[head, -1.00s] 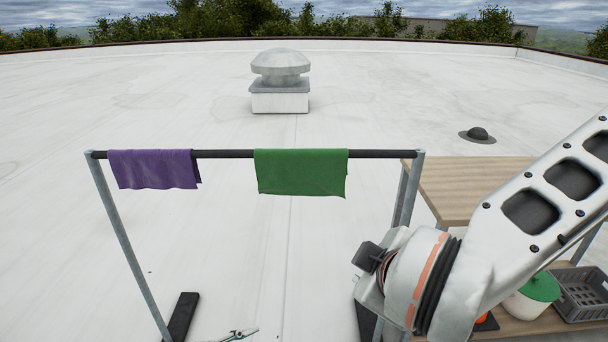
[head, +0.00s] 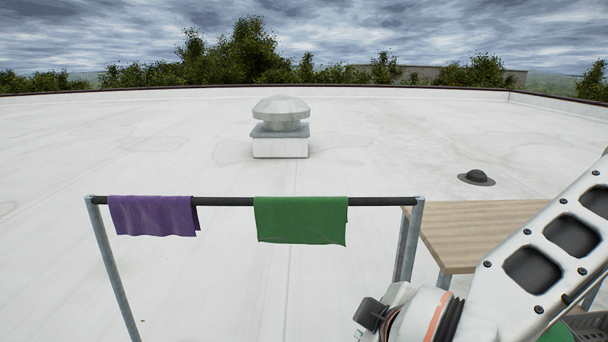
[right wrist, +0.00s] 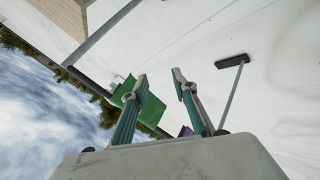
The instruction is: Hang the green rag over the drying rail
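The green rag (head: 301,221) hangs over the dark bar of the drying rail (head: 225,201), right of the middle, with its lower edge loose. In the right wrist view the green rag (right wrist: 148,100) shows beyond the fingers, partly behind the left one. My right gripper (right wrist: 158,76) is open, with a clear gap between its two fingertips and nothing held. In the head view my right arm enters from the right; its fingers are out of the picture. My left gripper is not in view.
A purple rag (head: 153,215) hangs on the rail's left part. A wooden table (head: 470,232) stands right of the rail, near my right arm. A roof vent (head: 281,128) and a small dark cap (head: 477,178) stand farther back. The white roof is otherwise mostly open.

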